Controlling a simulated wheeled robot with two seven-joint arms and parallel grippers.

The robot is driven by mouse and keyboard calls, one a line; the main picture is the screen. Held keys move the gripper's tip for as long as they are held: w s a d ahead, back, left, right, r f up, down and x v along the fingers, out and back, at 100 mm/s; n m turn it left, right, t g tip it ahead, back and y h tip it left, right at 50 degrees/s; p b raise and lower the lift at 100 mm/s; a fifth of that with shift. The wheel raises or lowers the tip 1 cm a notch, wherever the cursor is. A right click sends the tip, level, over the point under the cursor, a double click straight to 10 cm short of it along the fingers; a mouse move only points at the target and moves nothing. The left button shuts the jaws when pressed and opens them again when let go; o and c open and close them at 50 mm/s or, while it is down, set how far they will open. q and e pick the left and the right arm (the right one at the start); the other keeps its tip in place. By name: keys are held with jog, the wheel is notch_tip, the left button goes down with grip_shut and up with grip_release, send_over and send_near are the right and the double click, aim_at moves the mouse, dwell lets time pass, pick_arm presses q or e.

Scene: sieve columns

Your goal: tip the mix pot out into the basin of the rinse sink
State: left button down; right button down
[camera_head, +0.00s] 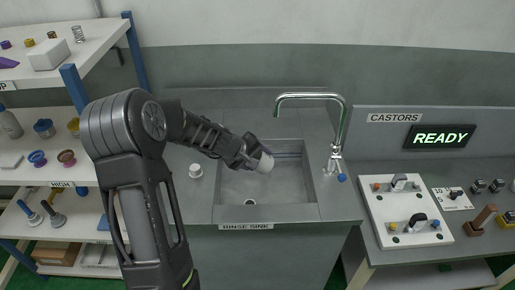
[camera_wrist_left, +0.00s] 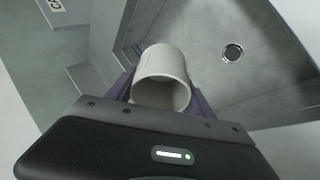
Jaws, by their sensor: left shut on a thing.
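The mix pot, an off-white cylinder (camera_head: 265,162), is held by my left gripper (camera_head: 252,153) over the basin of the rinse sink (camera_head: 285,187). It leans over on its side in the head view. In the left wrist view the pot (camera_wrist_left: 163,65) sits between the dark purple fingers of the gripper (camera_wrist_left: 163,98), with a hollow end facing the camera. I see no contents in that hollow end. The basin looks empty around its round drain (camera_wrist_left: 233,52). My right gripper is not in view.
A chrome faucet (camera_head: 340,120) arches over the basin's right side. A small white container (camera_head: 195,171) stands on the counter left of the basin. Loaded shelves (camera_head: 40,115) stand at the left. A white board with fixtures (camera_head: 403,212) lies on the right table.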

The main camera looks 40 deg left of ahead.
pick_arm(q)
jog(key=shift+r+g+p, duration=0.35)
jog(key=shift+g+p, duration=0.15)
jog(key=shift+p, duration=1.85)
jog(key=shift+d+f+b, duration=0.15)
jog(key=shift+f+b, duration=0.3)
jog(key=shift+f, duration=0.1)
jog(key=shift+f+g+y, duration=0.1)
jog(key=shift+g+y, duration=0.2)
jog(key=shift+b, duration=0.5)
jog(key=shift+r+m+g+y, duration=0.3)
jog(key=shift+g+y, duration=0.1)
jog(key=shift+g, duration=0.3)
jog(key=shift+s+a+g+y+p, duration=0.1)
jog(key=shift+a+g+y+p, duration=0.1)
jog(key=shift+g+y+p, duration=0.45)
jog(key=shift+s+a+f+g+y, duration=0.1)
jog(key=shift+s+g+y, duration=0.1)
jog(key=shift+g, duration=0.4)
jog(key=shift+s+a+g+y, duration=0.1)
jog(key=shift+g+y, duration=0.05)
jog(key=shift+g, duration=0.4)
jog(key=shift+f, duration=0.1)
